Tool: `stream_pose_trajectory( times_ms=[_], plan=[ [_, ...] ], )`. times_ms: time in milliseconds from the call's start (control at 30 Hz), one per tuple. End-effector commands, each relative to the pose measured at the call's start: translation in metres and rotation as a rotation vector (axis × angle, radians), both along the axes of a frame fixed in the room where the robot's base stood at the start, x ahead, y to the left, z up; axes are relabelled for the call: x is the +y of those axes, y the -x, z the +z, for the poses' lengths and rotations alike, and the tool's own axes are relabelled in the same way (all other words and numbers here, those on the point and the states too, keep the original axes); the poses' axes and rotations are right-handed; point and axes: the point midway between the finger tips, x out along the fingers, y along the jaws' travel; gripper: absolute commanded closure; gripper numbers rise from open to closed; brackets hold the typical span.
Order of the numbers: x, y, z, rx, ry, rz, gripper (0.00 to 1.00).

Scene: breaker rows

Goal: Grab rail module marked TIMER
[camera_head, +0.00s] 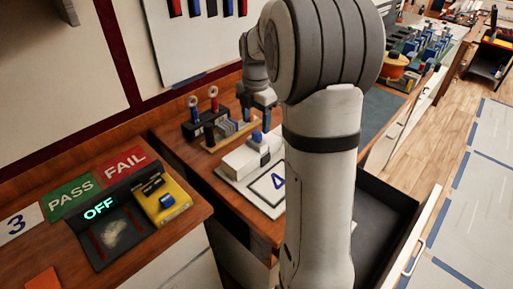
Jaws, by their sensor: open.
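No label reading TIMER can be made out in the head view. Small grey modules (228,129) stand in a row on a wooden holder on the bench, too small to read. My gripper (258,113) points down just right of and above this row, with its blue-tipped fingers open. I see nothing between the fingers. A white block with a blue top part (253,153) stands below my gripper on a white board with a blue mark. My arm hides the bench to the right of it.
A black rack (197,128) with red- and blue-handled tools stands behind the modules. An OFF display unit (106,228), PASS and FAIL signs and a yellow box (165,201) are on the nearer left bench. An open drawer (377,215) juts out at right.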

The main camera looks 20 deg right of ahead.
Motion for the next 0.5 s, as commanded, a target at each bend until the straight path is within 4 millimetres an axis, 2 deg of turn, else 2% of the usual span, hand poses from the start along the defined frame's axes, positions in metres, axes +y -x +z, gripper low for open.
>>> stream_pose_trajectory(
  times_ms=[33, 267, 500],
  plan=[
    [-0.001, 0.001, -0.006, 0.004, -0.001, -0.001, 0.36],
    [-0.002, 0.003, -0.032, 0.004, -0.002, -0.003, 0.17],
    [-0.002, 0.005, -0.067, 0.003, -0.001, -0.004, 0.16]
  ],
)
